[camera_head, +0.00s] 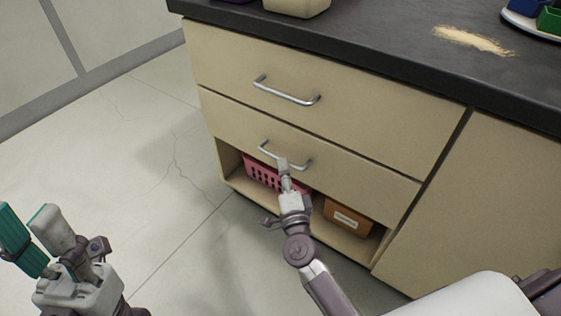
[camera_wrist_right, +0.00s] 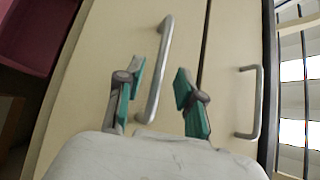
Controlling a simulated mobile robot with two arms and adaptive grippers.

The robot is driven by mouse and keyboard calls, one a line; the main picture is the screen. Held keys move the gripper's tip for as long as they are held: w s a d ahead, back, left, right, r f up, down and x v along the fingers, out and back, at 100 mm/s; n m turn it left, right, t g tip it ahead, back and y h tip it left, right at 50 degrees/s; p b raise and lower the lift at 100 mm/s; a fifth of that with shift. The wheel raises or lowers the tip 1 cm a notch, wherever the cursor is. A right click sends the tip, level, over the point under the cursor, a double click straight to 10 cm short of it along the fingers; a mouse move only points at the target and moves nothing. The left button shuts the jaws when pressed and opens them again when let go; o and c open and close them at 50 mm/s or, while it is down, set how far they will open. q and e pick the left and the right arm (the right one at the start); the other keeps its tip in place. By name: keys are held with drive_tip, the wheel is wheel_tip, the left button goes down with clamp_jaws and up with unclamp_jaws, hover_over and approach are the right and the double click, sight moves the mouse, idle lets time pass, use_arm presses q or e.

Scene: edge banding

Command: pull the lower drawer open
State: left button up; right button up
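The lower drawer (camera_head: 350,171) is a beige front, level with the drawer above it. Its silver bar handle (camera_head: 268,155) also shows in the wrist view (camera_wrist_right: 158,75). My right gripper (camera_head: 283,163) is at this handle. In the wrist view my right gripper (camera_wrist_right: 158,92) is open, with one teal-padded finger on each side of the bar and gaps to both. My left gripper (camera_head: 38,238) is open and empty at the lower left, away from the cabinet.
The upper drawer (camera_head: 380,115) has its own handle (camera_head: 286,93). Below the lower drawer, an open shelf holds a pink basket (camera_head: 262,174) and an orange-brown box (camera_head: 348,216). A dark countertop (camera_head: 400,50) lies above. The floor (camera_head: 150,150) left of the cabinet is clear.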

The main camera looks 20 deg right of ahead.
drive_tip(key=shift+w+d+r, duration=0.1)
drive_tip(key=shift+w+d, duration=0.05)
drive_tip(key=shift+w, duration=0.85)
drive_tip(key=shift+w+d+r, duration=0.1)
drive_tip(key=shift+w, duration=0.9)
clamp_jaws()
